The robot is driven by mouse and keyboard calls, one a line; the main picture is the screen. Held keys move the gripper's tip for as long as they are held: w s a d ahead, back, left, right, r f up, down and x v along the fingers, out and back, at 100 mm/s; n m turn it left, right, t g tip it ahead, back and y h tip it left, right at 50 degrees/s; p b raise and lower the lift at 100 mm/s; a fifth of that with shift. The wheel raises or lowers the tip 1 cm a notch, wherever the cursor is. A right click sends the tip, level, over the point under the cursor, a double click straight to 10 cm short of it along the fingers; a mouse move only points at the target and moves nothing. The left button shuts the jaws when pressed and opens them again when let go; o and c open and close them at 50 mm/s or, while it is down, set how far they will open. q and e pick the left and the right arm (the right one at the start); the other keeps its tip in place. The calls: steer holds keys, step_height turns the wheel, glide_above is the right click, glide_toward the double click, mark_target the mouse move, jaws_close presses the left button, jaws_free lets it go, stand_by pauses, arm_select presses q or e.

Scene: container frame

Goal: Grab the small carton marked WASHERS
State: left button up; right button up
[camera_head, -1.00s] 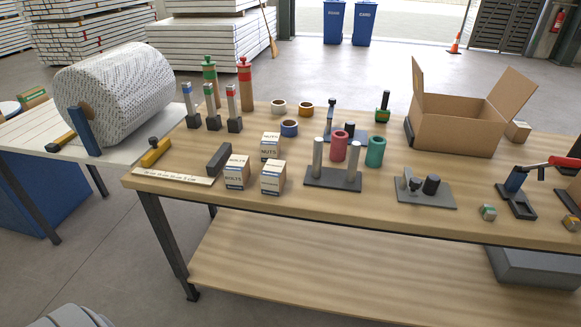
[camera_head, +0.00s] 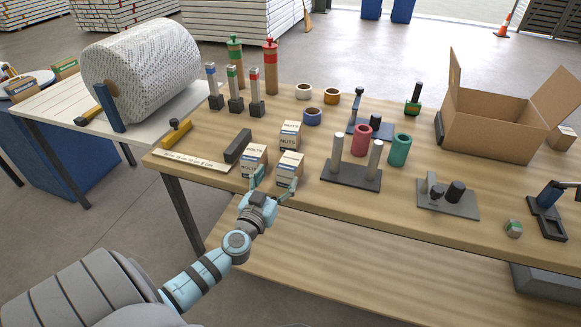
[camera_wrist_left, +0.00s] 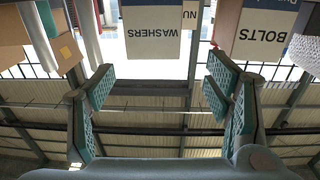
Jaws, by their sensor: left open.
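The small white-and-brown carton marked WASHERS (camera_wrist_left: 152,30) hangs upside down at the top of the left wrist view, between and beyond the fingertips. In the head view it appears to be the front right carton (camera_head: 289,163) of a group of three, near the table's front edge; its label is too small to read there. My left gripper (camera_head: 275,183) is open and empty, just in front of the cartons. One finger overlaps the front left carton, the other the lower front of the right one. The teal fingers (camera_wrist_left: 160,88) stand apart in the wrist view. My right gripper is not in view.
The BOLTS carton (camera_wrist_left: 262,35) stands close to the left of WASHERS in the head view (camera_head: 253,156); the NUTS carton (camera_head: 290,133) stands behind. A peg stand (camera_head: 350,177) is to the right. A dark block (camera_head: 238,146) and a ruler (camera_head: 197,161) lie left.

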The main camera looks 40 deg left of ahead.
mark_target(290, 161)
arm_select(q)
steer(key=x, duration=0.8)
steer(key=shift+w+d+f, duration=0.25)
steer(key=shift+w, duration=0.1)
steer(key=shift+s+r, duration=0.1)
steer(key=c, duration=1.5)
